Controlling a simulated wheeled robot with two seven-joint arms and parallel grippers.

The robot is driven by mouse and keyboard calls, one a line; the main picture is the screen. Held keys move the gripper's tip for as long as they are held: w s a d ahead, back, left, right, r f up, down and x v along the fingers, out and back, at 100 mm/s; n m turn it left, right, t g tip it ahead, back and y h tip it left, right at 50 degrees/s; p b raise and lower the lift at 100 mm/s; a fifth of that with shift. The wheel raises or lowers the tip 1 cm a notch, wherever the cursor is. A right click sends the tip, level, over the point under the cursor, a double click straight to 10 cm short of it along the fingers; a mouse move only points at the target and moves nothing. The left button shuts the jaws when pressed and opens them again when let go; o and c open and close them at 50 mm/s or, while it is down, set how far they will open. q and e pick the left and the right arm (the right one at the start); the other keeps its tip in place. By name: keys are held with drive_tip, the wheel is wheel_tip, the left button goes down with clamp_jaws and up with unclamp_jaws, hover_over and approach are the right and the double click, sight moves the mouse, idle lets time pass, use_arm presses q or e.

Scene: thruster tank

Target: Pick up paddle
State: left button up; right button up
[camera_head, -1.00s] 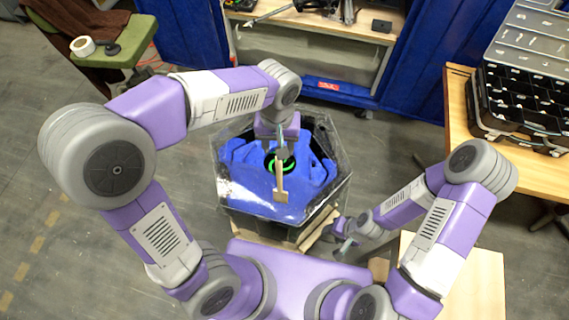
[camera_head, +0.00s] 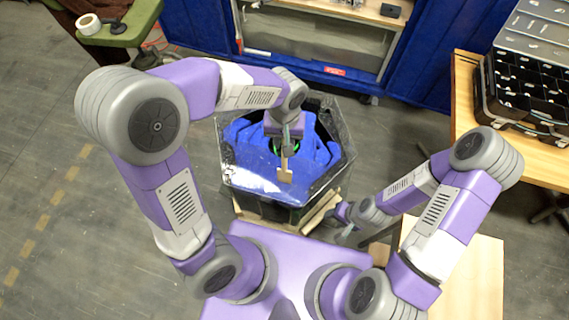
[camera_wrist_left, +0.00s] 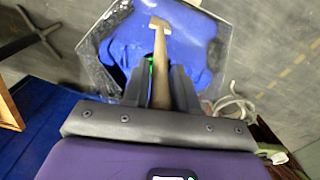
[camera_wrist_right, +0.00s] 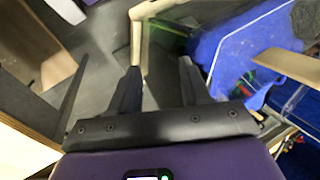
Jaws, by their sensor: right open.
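The paddle (camera_head: 285,174) is a pale wooden stick with a flat, wider end. It points toward me over the tank (camera_head: 340,168), a clear-walled hexagonal tank with a blue inside. My left gripper (camera_head: 286,143) is over the tank at the paddle's far end. In the left wrist view the paddle (camera_wrist_left: 160,45) runs between the two fingers of my left gripper (camera_wrist_left: 160,78); whether they press on it cannot be told. My right gripper (camera_wrist_right: 159,72) is open and empty, low beside the tank's right side. The paddle's flat part (camera_wrist_right: 290,65) shows in the right wrist view.
A wooden table with a black organizer case (camera_head: 530,95) stands at the right. A pale wooden surface (camera_head: 470,265) is near my right arm. A green chair (camera_head: 125,30) with a tape roll is at the back left. Floor at the left is clear.

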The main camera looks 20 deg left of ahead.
use_arm(q)
clamp_jaws()
drive_tip(key=shift+r, duration=0.1)
